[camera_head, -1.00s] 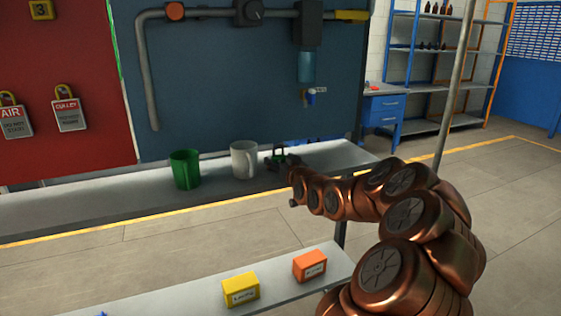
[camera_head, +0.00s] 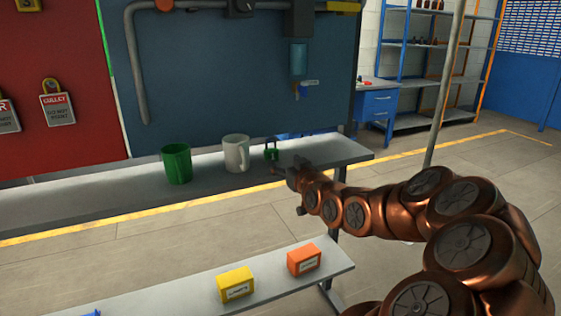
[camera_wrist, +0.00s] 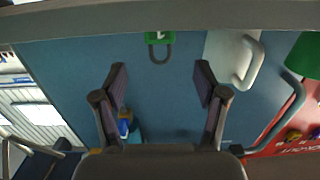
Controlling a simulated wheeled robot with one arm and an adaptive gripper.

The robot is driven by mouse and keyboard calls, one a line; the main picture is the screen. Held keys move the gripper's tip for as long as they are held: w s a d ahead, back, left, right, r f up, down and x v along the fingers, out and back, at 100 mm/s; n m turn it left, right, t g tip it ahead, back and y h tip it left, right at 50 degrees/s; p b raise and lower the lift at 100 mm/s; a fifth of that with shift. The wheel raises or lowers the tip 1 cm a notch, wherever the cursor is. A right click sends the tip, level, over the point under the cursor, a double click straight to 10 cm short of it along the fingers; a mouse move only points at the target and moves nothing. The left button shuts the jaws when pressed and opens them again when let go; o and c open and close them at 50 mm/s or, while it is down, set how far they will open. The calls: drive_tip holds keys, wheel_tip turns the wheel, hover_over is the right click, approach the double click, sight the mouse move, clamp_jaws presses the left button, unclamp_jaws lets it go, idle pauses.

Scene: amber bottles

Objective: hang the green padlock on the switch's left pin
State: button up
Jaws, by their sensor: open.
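The green padlock (camera_head: 271,154) stands on the grey shelf (camera_head: 105,196), shackle up, just right of the white mug. In the wrist view, which is upside down, the padlock (camera_wrist: 160,39) is at the top centre with its dark shackle pointing down the picture. My gripper (camera_head: 286,170) is just right of and nearer than the padlock in the head view. In the wrist view my gripper (camera_wrist: 160,70) has its two fingers spread wide, empty, with the padlock beyond the tips. I cannot make out the switch's left pin.
A white mug (camera_head: 236,153) and a green mug (camera_head: 177,164) stand left of the padlock. Dark boxes (camera_head: 300,19) and a pipe (camera_head: 136,70) are on the blue panel. A lower front bench holds a yellow box (camera_head: 235,284) and an orange box (camera_head: 303,260).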

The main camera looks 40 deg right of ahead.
drive_tip(key=shift+v, duration=1.4)
drive_tip(key=shift+f, duration=0.1)
